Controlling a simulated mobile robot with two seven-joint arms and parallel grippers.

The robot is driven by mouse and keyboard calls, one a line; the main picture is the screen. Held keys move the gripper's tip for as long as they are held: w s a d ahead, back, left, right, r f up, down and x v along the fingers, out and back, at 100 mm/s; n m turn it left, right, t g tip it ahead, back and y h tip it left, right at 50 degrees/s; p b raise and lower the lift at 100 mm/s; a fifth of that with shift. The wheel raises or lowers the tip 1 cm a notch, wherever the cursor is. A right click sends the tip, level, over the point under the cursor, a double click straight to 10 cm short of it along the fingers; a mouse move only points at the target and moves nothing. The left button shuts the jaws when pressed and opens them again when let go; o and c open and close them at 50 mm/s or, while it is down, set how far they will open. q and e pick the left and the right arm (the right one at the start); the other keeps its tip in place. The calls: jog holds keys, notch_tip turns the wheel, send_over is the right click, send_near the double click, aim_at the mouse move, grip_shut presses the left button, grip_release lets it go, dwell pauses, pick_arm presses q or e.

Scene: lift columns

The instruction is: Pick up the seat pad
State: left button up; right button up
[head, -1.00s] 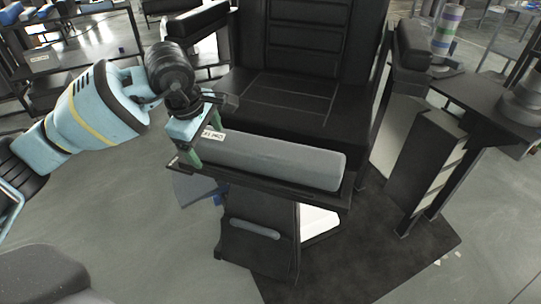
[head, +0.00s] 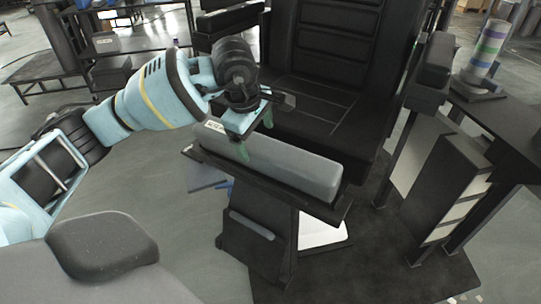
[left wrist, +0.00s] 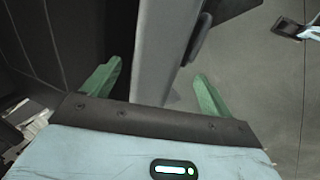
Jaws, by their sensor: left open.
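The seat pad (head: 297,168) is a long grey rounded bar with a white label near its left end. It lies on a narrow black shelf (head: 333,211) in front of a black seat. My left gripper (head: 256,136) is over the left part of the pad, just right of the label. Its green fingers are open, one on the near side and one on the far side of the pad. In the left wrist view the pad (left wrist: 152,50) runs between the spread fingers (left wrist: 156,87). My right gripper is not in view.
The black seat (head: 318,112) with its tall backrest stands right behind the shelf. A black armrest (head: 432,62) is to the right. A dark side table (head: 497,118) holds a colour-banded cylinder (head: 487,50). Grey floor at the left is open.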

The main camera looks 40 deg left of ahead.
aim_at(262, 140)
pick_arm(q)
jog(key=shift+a+f, duration=0.1)
jog(key=shift+f, duration=0.1)
jog(key=shift+x, duration=0.85)
jog(key=shift+w+b+x, duration=0.15)
jog(key=shift+b+x, duration=0.05)
jog(key=shift+x, duration=1.25)
jog(key=shift+w+b+x, duration=0.1)
jog(key=shift+b+x, duration=0.05)
jog(key=shift+x, duration=1.25)
jog(key=shift+r, duration=0.15)
jog(key=c, duration=1.6)
jog(key=shift+w+r, duration=0.1)
jog(key=shift+r, duration=0.45)
notch_tip(262, 140, up, 3)
jog(key=shift+f, duration=0.15)
jog(key=s+d, duration=0.3)
jog(key=s, duration=0.4)
jog(key=s+d+r, duration=0.1)
jog(key=s+d, duration=0.3)
jog(key=s, duration=0.3)
jog(key=shift+s+d, duration=0.15)
jog(key=shift+d, duration=0.1)
jog(key=shift+r, duration=0.15)
